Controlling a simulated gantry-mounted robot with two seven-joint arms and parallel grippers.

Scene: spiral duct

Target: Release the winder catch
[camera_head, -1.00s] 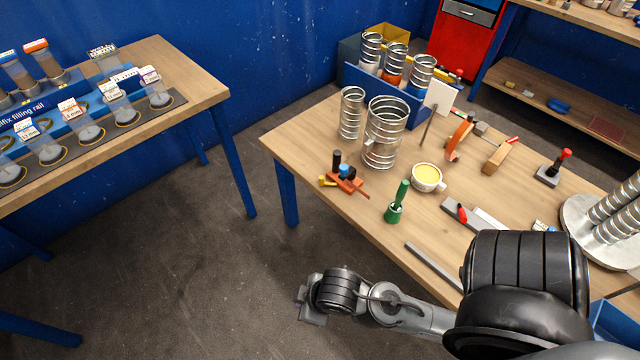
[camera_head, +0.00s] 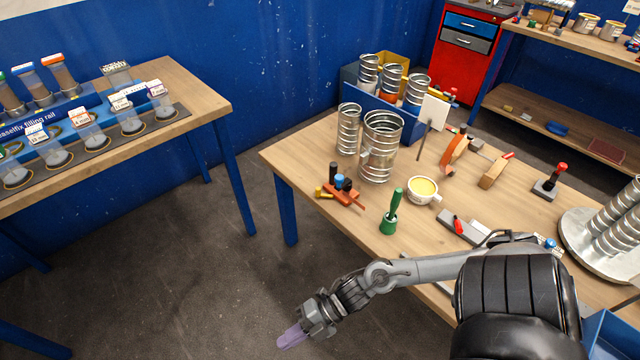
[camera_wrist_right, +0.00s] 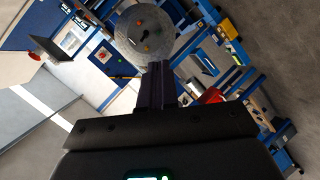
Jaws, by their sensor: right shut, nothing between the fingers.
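I cannot tell for sure which part is the winder catch. A lever with a red knob (camera_head: 556,176) stands on a small dark base at the right of the bench. A grey piece with a red lever (camera_head: 459,227) lies nearer the front edge. My right gripper (camera_head: 292,338) hangs off the bench's front edge, over the floor, pointing down and left, apart from everything. Its purple fingers are shut and empty; they also show in the right wrist view (camera_wrist_right: 157,88). My left gripper is out of view.
The bench (camera_head: 290,160) carries spiral ducts (camera_head: 381,147), a cup of yellow stuff (camera_head: 423,189), a green-handled tool (camera_head: 390,215) and an orange tool (camera_head: 342,191). A round metal plate (camera_head: 580,240) bears ducts. A filling rail table (camera_head: 195,88) stands left. Floor between is clear.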

